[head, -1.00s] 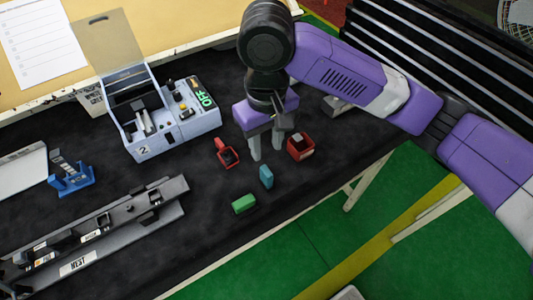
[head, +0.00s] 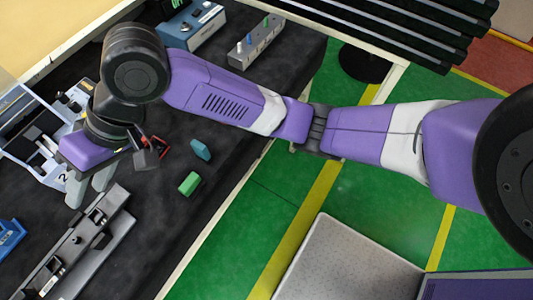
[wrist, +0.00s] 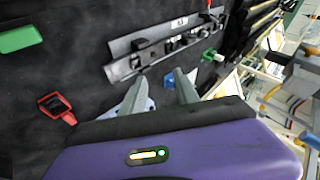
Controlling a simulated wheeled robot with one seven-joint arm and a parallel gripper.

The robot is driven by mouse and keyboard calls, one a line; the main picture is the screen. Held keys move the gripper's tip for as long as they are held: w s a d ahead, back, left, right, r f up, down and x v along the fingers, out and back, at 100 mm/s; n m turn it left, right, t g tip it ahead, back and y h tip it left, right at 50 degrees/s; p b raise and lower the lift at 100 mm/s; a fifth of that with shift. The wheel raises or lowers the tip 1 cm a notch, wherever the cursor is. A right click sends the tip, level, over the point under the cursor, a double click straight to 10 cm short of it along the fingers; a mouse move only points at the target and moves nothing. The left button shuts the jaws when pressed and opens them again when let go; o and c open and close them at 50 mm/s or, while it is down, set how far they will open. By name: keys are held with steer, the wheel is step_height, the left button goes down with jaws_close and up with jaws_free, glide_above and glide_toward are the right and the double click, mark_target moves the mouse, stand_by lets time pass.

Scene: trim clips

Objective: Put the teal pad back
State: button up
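The teal pad (head: 200,149) stands on the black mat in the head view, right of my gripper and apart from it. A green block (head: 189,183) is just below it on the mat. The green block also shows at the left edge in the wrist view (wrist: 20,38), where I cannot make out the teal pad. My gripper (head: 89,186) is at the left in the head view, near the upper end of the grey rail (head: 85,245). In the wrist view its two fingers (wrist: 160,92) are apart with nothing between them.
A numbered white-blue machine (head: 30,140) is left of my gripper. A red piece (head: 160,147) lies beside my wrist, partly covered. A grey block with coloured pegs (head: 257,40) sits at the back. A blue stand (head: 10,238) is at the left edge.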

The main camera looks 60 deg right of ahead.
steer(key=a+r+m+t+y, duration=0.2)
steer(key=a+t+y, duration=0.2)
steer(key=a, duration=0.2)
steer(key=s+d+f+m+t+h, duration=0.65)
steer(key=s+d+f+h, duration=0.35)
steer(key=s+d, duration=0.35)
steer(key=s+d+n+h, duration=0.1)
steer(key=s+d+n, duration=0.2)
steer(key=s+d, duration=0.3)
steer(key=s+d+n+h, duration=0.1)
steer(key=s+d+n, duration=0.3)
steer(key=s, duration=0.7)
steer(key=d, duration=0.2)
steer(key=shift+s+d+r+t, duration=0.2)
steer(key=shift+d+t, duration=0.15)
